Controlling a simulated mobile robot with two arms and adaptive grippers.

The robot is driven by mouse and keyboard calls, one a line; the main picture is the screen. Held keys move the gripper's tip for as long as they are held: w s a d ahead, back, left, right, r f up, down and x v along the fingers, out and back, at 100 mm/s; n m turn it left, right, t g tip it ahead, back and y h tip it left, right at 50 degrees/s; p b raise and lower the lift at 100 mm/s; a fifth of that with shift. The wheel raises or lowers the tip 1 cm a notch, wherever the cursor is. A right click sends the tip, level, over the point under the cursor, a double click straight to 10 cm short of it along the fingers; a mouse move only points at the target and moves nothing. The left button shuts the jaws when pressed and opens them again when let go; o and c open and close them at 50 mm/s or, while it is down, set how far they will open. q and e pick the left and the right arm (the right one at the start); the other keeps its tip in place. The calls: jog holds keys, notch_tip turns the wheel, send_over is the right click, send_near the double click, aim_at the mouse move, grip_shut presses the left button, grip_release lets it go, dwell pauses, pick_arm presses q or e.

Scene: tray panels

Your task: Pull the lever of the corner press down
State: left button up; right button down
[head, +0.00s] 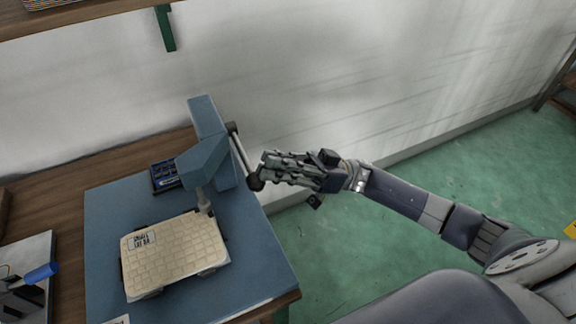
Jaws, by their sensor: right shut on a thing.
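The corner press (206,160) is a blue-grey upright machine at the back right of the blue mat on the table. Its lever (241,155) is a thin metal rod on the right side, slanting down from a dark pivot to a dark round knob (255,181). My right gripper (264,172) reaches in from the right and is shut on the lever near its knob end. The fingers hide part of the lever. A beige tray panel (174,254) with a printed label lies below the press head, its corner near the ram (204,200). My left gripper is not in view.
The blue mat (262,262) has bare room around the panel. A small dark blue box (165,176) stands behind it. A blue-handled tool (40,273) is at the left. A shelf with a green bracket (165,28) hangs above. Green floor is open at the right.

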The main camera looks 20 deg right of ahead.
jog(key=v, duration=1.1)
jog(key=shift+d+f, duration=0.25)
jog(key=shift+d, duration=0.1)
jog(key=w+f+m+t+h+p, duration=0.1)
jog(key=w+f+m+t+h, duration=0.35)
jog(key=f+t, duration=0.3)
jog(key=w+f+m+t+h+p, duration=0.1)
jog(key=w+f+m+t+h, duration=0.35)
jog(key=f+t, duration=0.3)
jog(key=s+d+f+m+g+h, duration=0.15)
jog(key=s+f+h, duration=0.25)
jog(key=f, duration=0.5)
jog(key=s+d+f+m+g+h+p, duration=0.1)
jog(key=s+f+m+g+h, duration=0.2)
jog(key=f, duration=0.7)
jog(key=s+d+f+m+h, duration=0.15)
jog(key=s+f+h, duration=0.3)
jog(key=f, duration=0.45)
jog(key=s+a+f+g+h, duration=0.1)
jog(key=s+f+g, duration=0.2)
jog(key=s, duration=0.7)
jog(key=s+a+f+n+g+h, duration=0.1)
jog(key=s+f+g, duration=0.3)
jog(key=s, duration=0.7)
jog(key=s+a+f+n+g+h+p, duration=0.1)
jog(key=s+a+f+g, duration=0.2)
jog(key=s+f, duration=0.4)
jog(key=s, duration=0.4)
jog(key=shift+g, duration=0.35)
